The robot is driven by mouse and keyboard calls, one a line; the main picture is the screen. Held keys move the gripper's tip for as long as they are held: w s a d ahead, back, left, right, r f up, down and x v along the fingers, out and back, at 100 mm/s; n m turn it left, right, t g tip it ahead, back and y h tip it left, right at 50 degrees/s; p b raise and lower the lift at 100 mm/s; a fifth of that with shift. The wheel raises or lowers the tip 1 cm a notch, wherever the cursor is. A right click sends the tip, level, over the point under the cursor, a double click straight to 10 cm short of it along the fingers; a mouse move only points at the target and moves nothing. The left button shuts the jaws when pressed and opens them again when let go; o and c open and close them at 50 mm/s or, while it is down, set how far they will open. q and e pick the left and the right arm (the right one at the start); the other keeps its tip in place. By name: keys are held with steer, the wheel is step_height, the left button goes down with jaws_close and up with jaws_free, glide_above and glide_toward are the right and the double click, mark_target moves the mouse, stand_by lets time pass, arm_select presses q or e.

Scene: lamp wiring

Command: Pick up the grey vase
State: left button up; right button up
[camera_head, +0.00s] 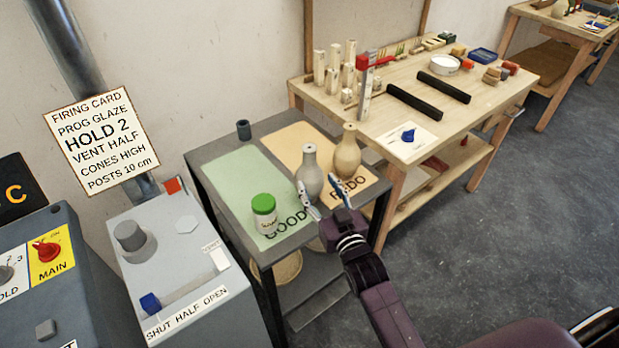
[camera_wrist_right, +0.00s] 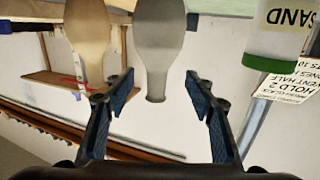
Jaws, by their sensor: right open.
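The grey vase (camera_head: 310,172) stands upright on the small dark table, at the border of the green GOOD area and the tan REDO area. In the right wrist view, where the scene is upside down, the grey vase (camera_wrist_right: 160,42) hangs centrally with its neck between the finger pads. My right gripper (camera_head: 320,194) is open; in the right wrist view its fingers (camera_wrist_right: 159,88) lie either side of the vase's mouth end, with gaps visible. My left gripper is in neither view.
A tan vase (camera_head: 347,154) stands close right of the grey one. A wooden workbench (camera_head: 455,105) with blocks stands right; grey control boxes stand left.

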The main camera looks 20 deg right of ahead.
mark_target(312, 166)
steer(key=shift+w+a+r+t, duration=0.1)
steer(key=shift+w+r+t, duration=0.2)
steer(key=shift+w+r, duration=0.5)
steer(key=shift+w, duration=0.75)
steer(key=w+p, duration=0.1)
steer(key=w, duration=0.3)
steer(key=shift+w+d+p, duration=0.2)
steer(key=shift+w+p, duration=0.1)
steer(key=shift+p, duration=0.1)
steer(key=shift+w, duration=0.45)
steer(key=shift+c, duration=0.6)
steer(key=shift+s, duration=0.1)
jaws_close()
steer(key=shift+f, duration=0.2)
